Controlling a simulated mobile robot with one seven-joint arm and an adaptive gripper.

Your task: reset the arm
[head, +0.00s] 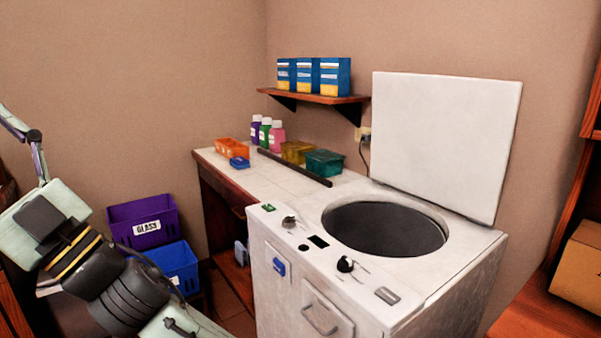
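My arm (110,280) shows at the left edge and lower left of the head view, with pale green links and a dark banded joint. It is bent and stands in front of the left wall and the bins. I cannot make out gripper fingertips in this view. A thin jointed piece at the far left edge is cut off, and I cannot tell what it belongs to. No held object is visible.
A top-loading washer (460,258) with its lid (446,140) up stands right of centre. A counter (225,163) holds bottles and small containers. Purple (125,218) and blue (178,262) bins sit close behind my arm. A shelf (318,98) holds blue boxes. A cardboard box (580,268) is at right.

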